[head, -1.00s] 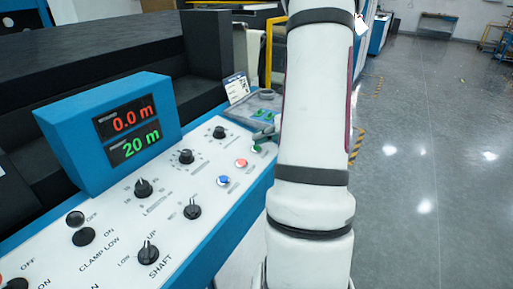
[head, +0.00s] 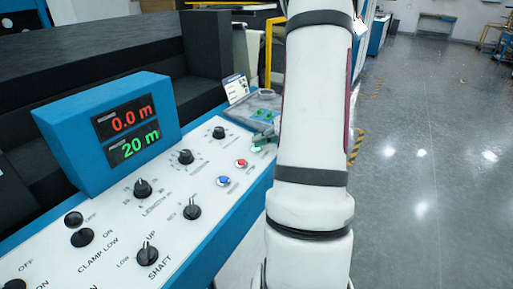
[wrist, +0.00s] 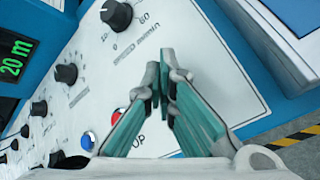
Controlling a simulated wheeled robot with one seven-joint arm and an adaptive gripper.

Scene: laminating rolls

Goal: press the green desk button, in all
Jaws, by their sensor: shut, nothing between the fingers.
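The green desk button (head: 257,149) shows as a small green spot on the white panel, beyond the red button and partly covered by my gripper. My gripper (head: 263,137) is low over the panel, right by the green button. In the wrist view, my gripper's teal fingers (wrist: 158,84) are shut with nothing between them and point at the panel. The green button cannot be made out there, as the fingers cover that part. I cannot tell whether the fingertips touch it.
The red button (head: 241,163) and blue button (head: 223,181) sit nearer in the same row. Several black knobs (head: 186,157) stand to the left. A blue display box (head: 108,130) reads 0.0 m and 20 m. A grey tray (head: 262,106) lies beyond. Open floor is on the right.

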